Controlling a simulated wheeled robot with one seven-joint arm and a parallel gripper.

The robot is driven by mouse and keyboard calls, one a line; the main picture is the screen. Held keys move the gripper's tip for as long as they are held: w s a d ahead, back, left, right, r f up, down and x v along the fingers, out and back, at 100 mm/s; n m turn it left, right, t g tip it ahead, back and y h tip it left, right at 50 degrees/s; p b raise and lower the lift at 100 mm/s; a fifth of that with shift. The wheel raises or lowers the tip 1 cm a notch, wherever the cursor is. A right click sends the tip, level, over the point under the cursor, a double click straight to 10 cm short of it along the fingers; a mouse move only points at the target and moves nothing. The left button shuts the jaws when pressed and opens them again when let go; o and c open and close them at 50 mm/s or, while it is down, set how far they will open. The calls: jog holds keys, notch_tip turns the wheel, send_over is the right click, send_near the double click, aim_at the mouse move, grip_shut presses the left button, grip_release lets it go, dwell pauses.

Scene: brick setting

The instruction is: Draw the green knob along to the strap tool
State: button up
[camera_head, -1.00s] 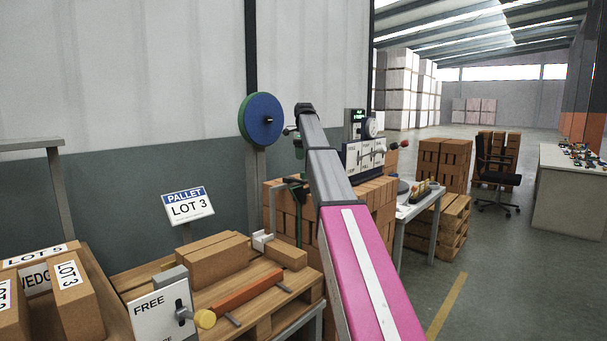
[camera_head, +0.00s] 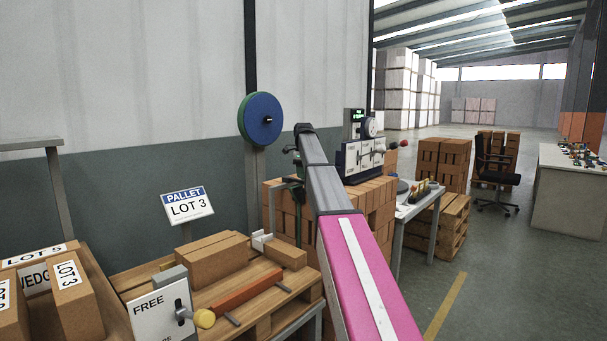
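My arm crosses the middle of the picture, and its end hides most of my gripper. A small grey-green shape (camera_head: 290,149) shows at the left of the arm's end. I cannot tell whether it is part of my gripper or the green knob. Just below it, a dark green upright frame (camera_head: 299,205) with a short arm stands in front of stacked bricks. It may be the strap tool, but I cannot tell. A blue reel with a green rim (camera_head: 261,119) is on a grey post behind, left of the arm's end.
A control box (camera_head: 360,158) stands right of my arm. Open floor lies at right.

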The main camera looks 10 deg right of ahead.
grip_shut()
jog(key=w+d, duration=0.3)
jog(key=d, duration=0.2)
jog(key=w+d, duration=0.4)
jog(key=d, duration=0.1)
jog(key=w+d, duration=0.3)
jog(key=d, duration=0.1)
jog(key=shift+w+d, duration=0.4)
jog(key=o, duration=0.6)
grip_release()
jog(key=shift+r, duration=0.15)
notch_tip(320, 180, up, 11)
jog(key=shift+f, duration=0.2)
jog(key=shift+s, duration=0.1)
